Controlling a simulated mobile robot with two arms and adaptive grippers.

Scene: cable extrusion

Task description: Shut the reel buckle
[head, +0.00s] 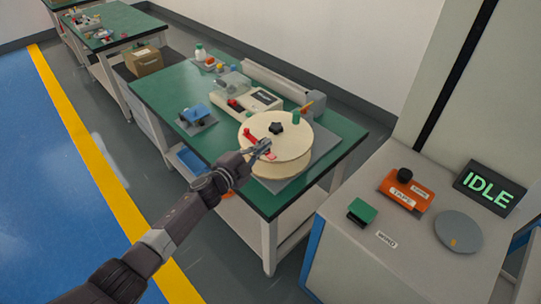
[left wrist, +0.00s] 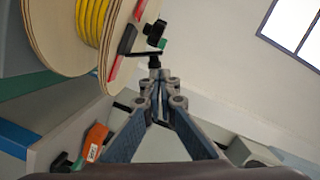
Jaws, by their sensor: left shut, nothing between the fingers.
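The reel (head: 290,143) has two pale wooden discs and lies flat on a grey plate on the green table. In the left wrist view the reel (left wrist: 52,35) shows yellow cable wound between its discs. A red buckle part (head: 249,135) stands on the top disc, and a flat red piece (head: 270,156) lies near the disc's front edge. Red also shows at the disc face in the left wrist view (left wrist: 116,68). My left gripper (head: 265,146) is shut and empty, over the disc's near edge between these red parts. Whether it touches them is unclear.
A black star knob (head: 276,128) and a green knob (head: 296,118) are on or by the reel. A white-grey machine (head: 247,98) stands behind it, and a blue fixture (head: 196,114) to the left. A cabinet at right bears an orange box (head: 405,190) and an "IDLE" display (head: 489,187).

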